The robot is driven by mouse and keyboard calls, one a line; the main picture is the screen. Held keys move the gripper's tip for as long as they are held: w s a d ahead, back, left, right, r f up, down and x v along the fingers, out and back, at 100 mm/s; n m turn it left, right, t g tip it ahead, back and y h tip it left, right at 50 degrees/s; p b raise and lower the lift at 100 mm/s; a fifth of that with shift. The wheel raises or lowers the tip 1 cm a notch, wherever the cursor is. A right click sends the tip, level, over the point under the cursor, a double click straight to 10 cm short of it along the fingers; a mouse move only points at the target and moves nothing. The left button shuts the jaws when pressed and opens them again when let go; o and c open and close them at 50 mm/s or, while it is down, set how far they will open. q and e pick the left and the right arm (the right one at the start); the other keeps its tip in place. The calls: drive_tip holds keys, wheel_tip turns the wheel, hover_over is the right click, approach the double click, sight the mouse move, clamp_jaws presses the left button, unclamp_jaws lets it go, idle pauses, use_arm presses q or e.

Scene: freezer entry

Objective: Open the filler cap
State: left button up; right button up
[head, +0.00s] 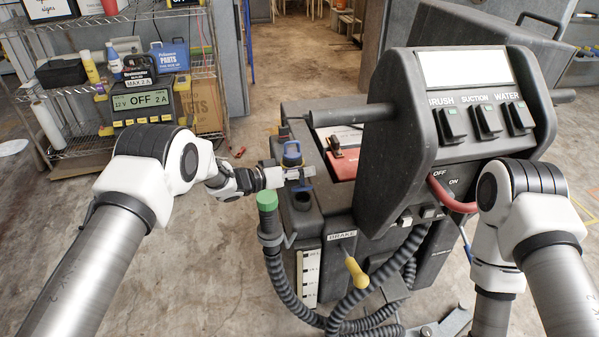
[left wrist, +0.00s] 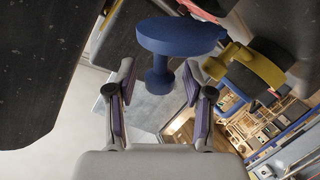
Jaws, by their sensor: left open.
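The stem end lies between the two spread fingers of my left gripper (left wrist: 160,88), with a visible gap on each side. A dark round opening (head: 303,197) shows in the machine top just below the gripper. I cannot tell whether the cap is seated. My right gripper is out of view.
A green-topped hose (head: 267,200) stands close below my left gripper. A yellow handle (head: 356,272) marked brake hangs at the front. The control console (head: 460,140) rises to the right. A wire shelf with a charger (head: 145,98) stands at the left.

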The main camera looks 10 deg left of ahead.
use_arm(q)
drive_tip(key=v, duration=1.2)
